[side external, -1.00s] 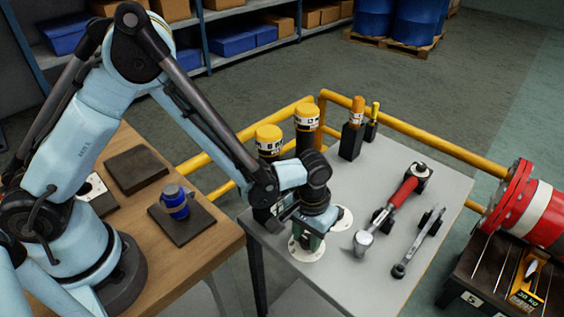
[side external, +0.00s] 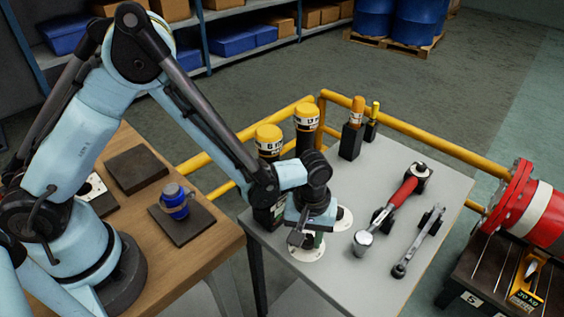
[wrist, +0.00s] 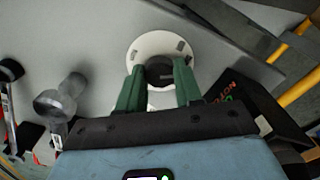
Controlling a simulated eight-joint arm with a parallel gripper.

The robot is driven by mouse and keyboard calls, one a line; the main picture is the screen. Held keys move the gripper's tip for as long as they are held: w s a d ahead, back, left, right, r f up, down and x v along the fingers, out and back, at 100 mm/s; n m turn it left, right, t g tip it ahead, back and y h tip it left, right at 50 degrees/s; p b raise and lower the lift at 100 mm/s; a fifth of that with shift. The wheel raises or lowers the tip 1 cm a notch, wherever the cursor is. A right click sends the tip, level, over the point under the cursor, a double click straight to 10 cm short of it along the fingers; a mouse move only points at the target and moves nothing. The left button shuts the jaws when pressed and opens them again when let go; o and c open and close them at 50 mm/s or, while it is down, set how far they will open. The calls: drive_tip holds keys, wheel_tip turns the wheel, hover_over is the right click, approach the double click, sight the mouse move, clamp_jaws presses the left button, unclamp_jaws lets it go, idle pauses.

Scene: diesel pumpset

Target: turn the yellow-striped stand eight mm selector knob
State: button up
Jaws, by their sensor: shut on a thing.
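My gripper (side external: 306,240) is low at the near left part of the grey table, over a white round base (side external: 307,254). In the wrist view its two green fingers (wrist: 159,92) are shut on a dark round knob (wrist: 159,70) standing on the white round plate (wrist: 146,48). The fingers sit on either side of the knob. A second white round base (side external: 344,217) shows just behind and right of my gripper. In the side view my gripper hides the held knob. I cannot make out a yellow stripe or a size mark on its stand.
Two yellow-topped dark cylinders (side external: 306,118) stand close behind my wrist. A red-handled tool (side external: 402,192) and a wrench (side external: 418,240) lie to the right. A yellow rail (side external: 400,130) runs behind the table.

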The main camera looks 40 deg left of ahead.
sight(307, 239)
drive_tip(key=shift+n, duration=0.6)
drive_tip(key=o, duration=1)
drive_tip(key=shift+o, duration=0.2)
wheel_tip(307, 239, up, 12)
